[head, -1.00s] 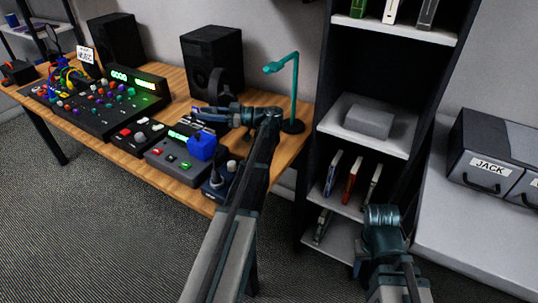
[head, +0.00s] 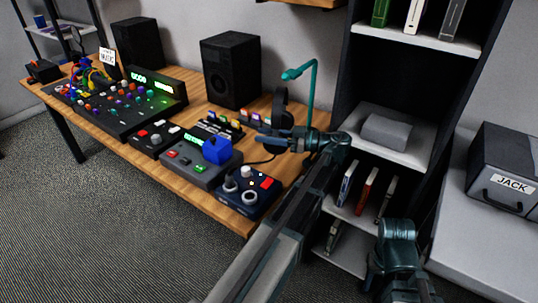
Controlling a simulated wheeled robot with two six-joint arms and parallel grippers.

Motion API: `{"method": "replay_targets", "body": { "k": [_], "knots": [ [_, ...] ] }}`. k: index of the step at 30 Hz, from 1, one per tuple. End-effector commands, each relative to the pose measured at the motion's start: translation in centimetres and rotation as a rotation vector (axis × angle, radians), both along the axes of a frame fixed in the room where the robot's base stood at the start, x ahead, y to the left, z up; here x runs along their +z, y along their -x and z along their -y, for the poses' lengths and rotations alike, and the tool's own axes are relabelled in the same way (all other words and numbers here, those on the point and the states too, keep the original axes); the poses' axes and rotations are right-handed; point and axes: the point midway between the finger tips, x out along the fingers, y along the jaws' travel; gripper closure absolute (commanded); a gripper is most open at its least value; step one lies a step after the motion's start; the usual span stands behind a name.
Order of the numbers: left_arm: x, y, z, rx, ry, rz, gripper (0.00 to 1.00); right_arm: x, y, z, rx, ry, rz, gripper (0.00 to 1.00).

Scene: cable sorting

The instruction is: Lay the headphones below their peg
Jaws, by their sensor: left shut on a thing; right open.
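The dark headphones (head: 281,101) are beside the teal stand with its peg (head: 297,74) at the table's right end in the head view. The peg arm points left at the top of the post. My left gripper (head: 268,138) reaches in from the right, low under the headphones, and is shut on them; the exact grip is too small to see. The headphones are below the peg's height, at the left of the post. The stand's base is hidden behind my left arm. My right arm shows at the lower right, but its fingers are not visible.
A black speaker (head: 230,71) stands behind the headphones. A shelf unit (head: 408,37) stands close at the right.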

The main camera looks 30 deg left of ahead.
Motion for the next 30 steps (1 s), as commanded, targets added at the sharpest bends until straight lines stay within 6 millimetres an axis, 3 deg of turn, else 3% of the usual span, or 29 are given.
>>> {"method": "replay_targets", "body": {
  "k": [2,3,6,19,30],
  "knots": [
    [-0.3,0.1,1.5,-0.003,-0.001,0.001,1.0,-0.3,0.0,0.0,0.0,0.0,0.0,0.5],
    [-1.6,0.1,1.2,0.0,-0.001,0.001,1.0,-1.6,0.0,0.0,0.0,0.0,0.0,0.5],
    [-2.7,0.1,1.1,0.0,-0.001,0.001,1.0,-2.7,0.0,0.0,0.0,0.0,0.0,0.5],
    [-3.8,0.1,1.1,0.0,-0.001,0.001,1.0,-3.8,0.0,0.0,0.001,0.002,0.001,0.5],
    [-7.3,0.1,1.1,0.0,-0.001,0.001,1.0,-7.3,-0.1,0.1,0.002,0.008,0.002,0.5]
  ]
}}
